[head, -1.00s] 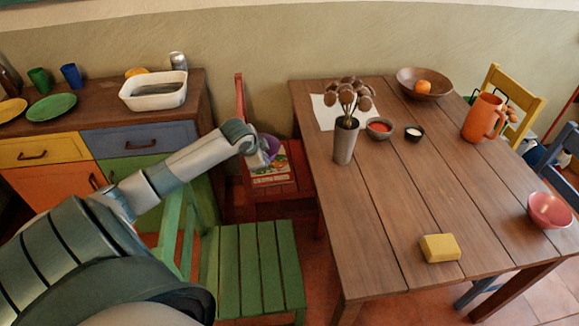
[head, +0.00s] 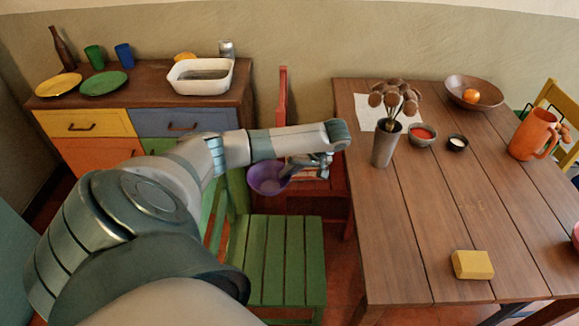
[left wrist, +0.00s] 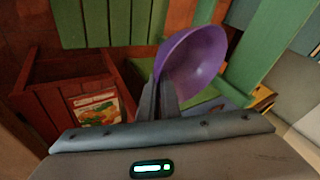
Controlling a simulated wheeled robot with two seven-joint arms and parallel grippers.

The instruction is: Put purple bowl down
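The purple bowl (head: 268,179) is in my left gripper (head: 318,162), in the air above the gap between the green chair and the red chair, left of the table. In the left wrist view the purple bowl (left wrist: 194,62) is tilted, with its rim at the closed fingers of my left gripper (left wrist: 158,98). My left arm hides part of what lies below it. My right gripper is not in view.
A wooden table (head: 425,250) stands right, bearing a vase (head: 384,147), small bowls, an orange jug (head: 533,136) and a yellow block (head: 473,264). A green chair (head: 280,258) and a red chair (head: 325,194) stand near. The cabinet top (head: 145,92) holds plates, cups and a white basin (head: 200,76).

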